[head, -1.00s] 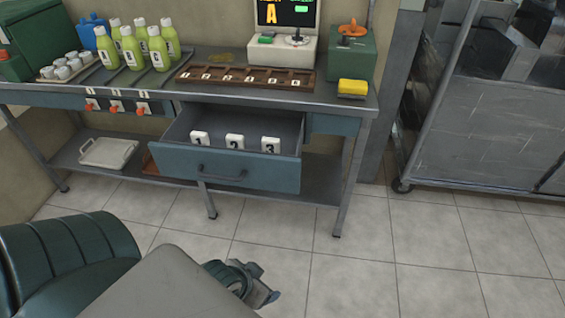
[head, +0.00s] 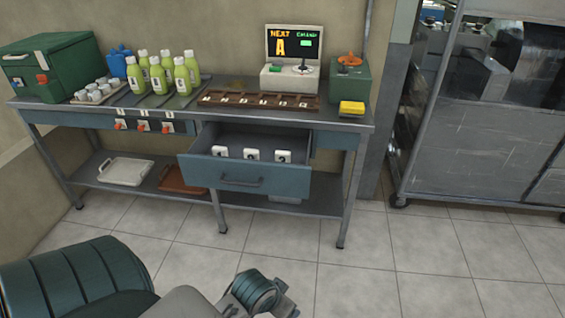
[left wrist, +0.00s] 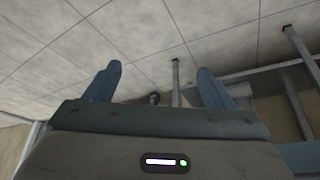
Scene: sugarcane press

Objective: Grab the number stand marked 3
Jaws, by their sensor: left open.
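The white number stand marked 3 (head: 283,156) stands upright in the open drawer (head: 245,180), at the right end of a row. The stand marked 2 (head: 251,154) is in the middle and the stand marked 1 (head: 219,151) is on the left. My left gripper shows in the left wrist view (left wrist: 158,84) with its two blue fingers apart and nothing between them. In the head view my left arm is low at the bottom edge, well in front of the drawer and apart from it. My right gripper is not in view.
The drawer juts out from a metal bench (head: 225,112). On the bench are green bottles (head: 157,75), a brown slotted rack (head: 262,100), a screen unit (head: 292,57) and a yellow sponge (head: 352,108). A metal cabinet (head: 490,140) stands at right. The tiled floor ahead is clear.

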